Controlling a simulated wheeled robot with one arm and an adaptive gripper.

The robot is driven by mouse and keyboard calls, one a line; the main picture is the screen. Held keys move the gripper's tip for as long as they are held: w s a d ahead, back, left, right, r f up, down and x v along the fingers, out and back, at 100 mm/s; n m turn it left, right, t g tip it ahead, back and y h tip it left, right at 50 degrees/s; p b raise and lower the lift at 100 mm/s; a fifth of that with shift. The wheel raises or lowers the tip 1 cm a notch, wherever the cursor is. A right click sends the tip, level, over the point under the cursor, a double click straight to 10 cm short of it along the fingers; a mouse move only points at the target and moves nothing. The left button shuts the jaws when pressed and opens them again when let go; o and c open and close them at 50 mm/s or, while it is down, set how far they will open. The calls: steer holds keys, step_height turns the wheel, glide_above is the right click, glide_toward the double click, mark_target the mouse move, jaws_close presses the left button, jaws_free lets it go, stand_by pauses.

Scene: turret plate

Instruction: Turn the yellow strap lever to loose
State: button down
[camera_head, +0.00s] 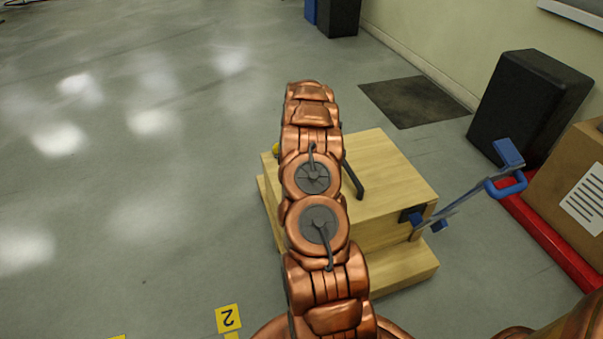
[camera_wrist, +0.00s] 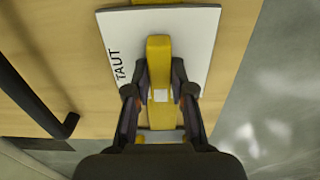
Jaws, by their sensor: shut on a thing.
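The yellow strap lever (camera_wrist: 159,48) stands out in the wrist view, in front of a white plate (camera_wrist: 200,40) that reads TAUT on its left side. My gripper (camera_wrist: 160,84) has its two dark fingers closed on either side of the lever, near its middle. A small white patch shows on the lever between the fingers. A yellow strip runs on above and below the lever. In the head view my copper arm hides the gripper and most of the lever; only a small yellow bit (camera_head: 276,149) shows left of the arm.
The plate is on a wooden block (camera_head: 395,175) with a black bar handle (camera_head: 354,180). A blue-handled metal lever (camera_head: 507,186) sticks out from its right side. A black box (camera_head: 525,100), a cardboard box (camera_head: 570,170) and a red rail (camera_head: 545,240) stand right.

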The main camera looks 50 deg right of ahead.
steer(key=shift+w+r, duration=0.1)
steer(key=shift+w, duration=0.05)
steer(key=c, duration=1)
jaws_free()
step_height(320, 180, up, 12)
stand_by(0.5)
